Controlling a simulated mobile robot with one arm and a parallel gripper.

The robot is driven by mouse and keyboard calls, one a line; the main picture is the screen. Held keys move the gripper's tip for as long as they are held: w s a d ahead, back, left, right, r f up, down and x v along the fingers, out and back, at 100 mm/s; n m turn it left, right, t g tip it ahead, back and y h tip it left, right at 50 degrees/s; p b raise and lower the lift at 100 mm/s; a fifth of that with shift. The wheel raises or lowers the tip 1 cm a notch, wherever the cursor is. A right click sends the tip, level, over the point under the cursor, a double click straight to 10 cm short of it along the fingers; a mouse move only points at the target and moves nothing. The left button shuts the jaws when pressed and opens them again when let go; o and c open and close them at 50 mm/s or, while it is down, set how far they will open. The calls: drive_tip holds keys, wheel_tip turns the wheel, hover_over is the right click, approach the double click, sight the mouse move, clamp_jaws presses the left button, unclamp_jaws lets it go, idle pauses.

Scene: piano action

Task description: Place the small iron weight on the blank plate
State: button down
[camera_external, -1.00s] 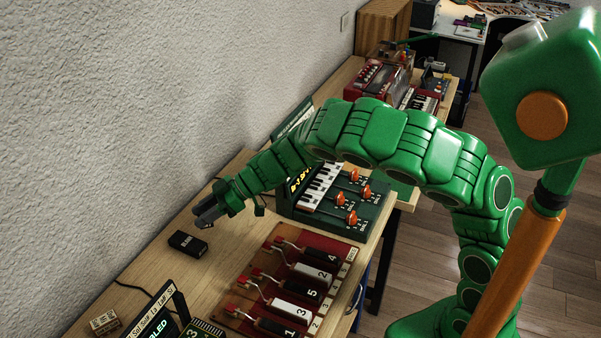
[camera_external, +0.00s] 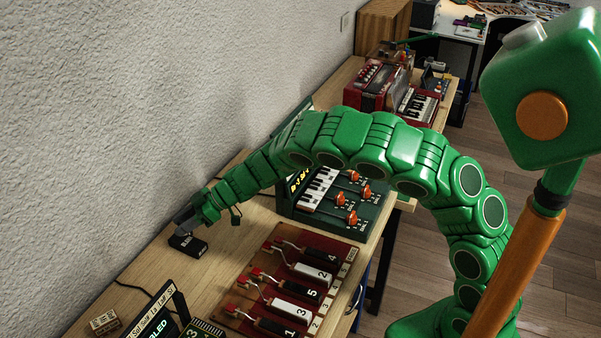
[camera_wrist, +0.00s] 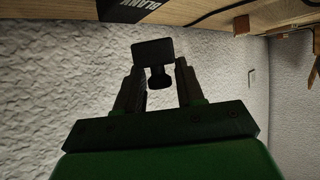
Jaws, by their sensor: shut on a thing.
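The blank plate (camera_external: 188,244) is a small black block with a white BLANK label, lying on the wooden bench near the wall. Part of it also shows at the top edge of the wrist view (camera_wrist: 128,10). My gripper (camera_wrist: 158,76) is shut on the small iron weight (camera_wrist: 152,48), a dark piece with a flat squarish head and a narrower neck between the fingers. In the external view my gripper (camera_external: 186,222) is right at the plate's far upper edge.
A green keyboard box (camera_external: 335,200) with orange knobs stands under my arm. A red board (camera_external: 290,285) with numbered black and white keys lies to the right of the plate. A display (camera_external: 150,315) stands at front left. The wall (camera_external: 130,120) is close behind the plate.

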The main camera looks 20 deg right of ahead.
drive_tip(key=shift+w+a+f, duration=0.25)
drive_tip(key=shift+f, duration=1.55)
drive_tip(key=shift+f, duration=0.1)
drive_tip(key=c, duration=0.7)
unclamp_jaws()
drive_tip(key=shift+v, duration=3.85)
